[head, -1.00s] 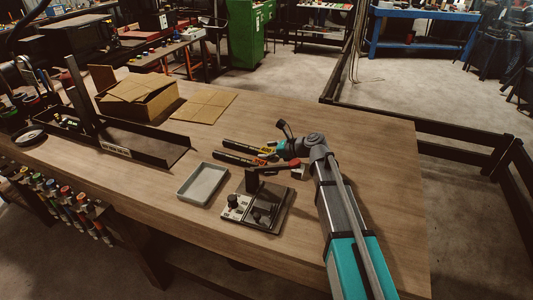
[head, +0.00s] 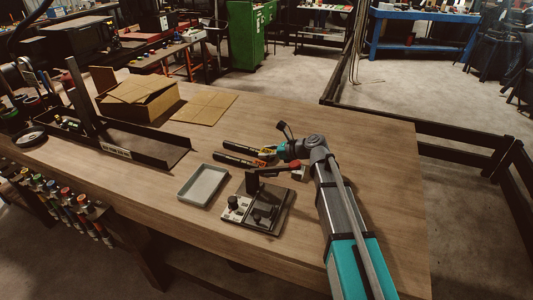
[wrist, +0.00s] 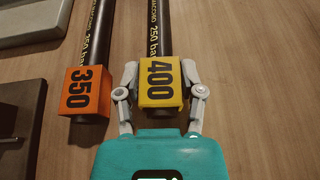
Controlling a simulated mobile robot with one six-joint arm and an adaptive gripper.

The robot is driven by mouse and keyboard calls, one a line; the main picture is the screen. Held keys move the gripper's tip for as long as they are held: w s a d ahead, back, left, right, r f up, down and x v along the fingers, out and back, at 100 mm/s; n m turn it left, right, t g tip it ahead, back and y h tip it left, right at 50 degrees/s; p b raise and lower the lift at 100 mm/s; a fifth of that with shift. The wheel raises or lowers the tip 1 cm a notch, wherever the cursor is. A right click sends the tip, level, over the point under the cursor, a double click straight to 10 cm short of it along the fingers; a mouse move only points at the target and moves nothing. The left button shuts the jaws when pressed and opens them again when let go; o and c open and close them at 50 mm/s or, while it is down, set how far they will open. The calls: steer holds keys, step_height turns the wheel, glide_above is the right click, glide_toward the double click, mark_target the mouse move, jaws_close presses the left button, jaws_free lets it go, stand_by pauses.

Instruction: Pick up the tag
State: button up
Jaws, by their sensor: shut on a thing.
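A yellow tag marked 400 (wrist: 160,82) sits around the end of a black hose (wrist: 154,28) lettered 250 bar. My gripper (wrist: 160,84) has one finger against each side of this tag and is shut on it. The tag and hose appear to be at the table surface; I cannot tell if they are lifted. An orange tag marked 350 (wrist: 87,91) sits on a second black hose (wrist: 98,30), to the left and apart from my fingers. In the head view my gripper (head: 274,152) is at the right ends of the two hoses, small and partly unclear.
A black crimper (head: 257,204) with a red-tipped lever stands close in front of the hoses. A grey tray (head: 203,185) lies left of it. A cardboard box (head: 150,108) and a black rack (head: 140,150) stand farther back. The table's right side (head: 385,150) is clear.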

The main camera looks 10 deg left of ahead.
mark_target(266, 151)
steer(key=shift+r, duration=0.15)
step_height(266, 151, up, 3)
steer(key=p, duration=0.3)
steer(key=s+r+p, duration=0.1)
steer(key=r+p, duration=0.1)
steer(key=s+r+p, duration=0.2)
steer(key=s+a+r+p, duration=0.1)
steer(key=s+r+p, duration=0.1)
steer(key=shift+s+r+p, duration=0.1)
steer(key=shift+r+p, duration=0.1)
steer(key=shift+p, duration=0.15)
steer(key=s+a+r+p, duration=0.1)
steer(key=s+r+p, duration=0.2)
steer(key=s, duration=0.5)
steer(key=shift+s+a+r, duration=0.15)
steer(key=shift+s+a, duration=0.15)
steer(key=shift+a, duration=0.15)
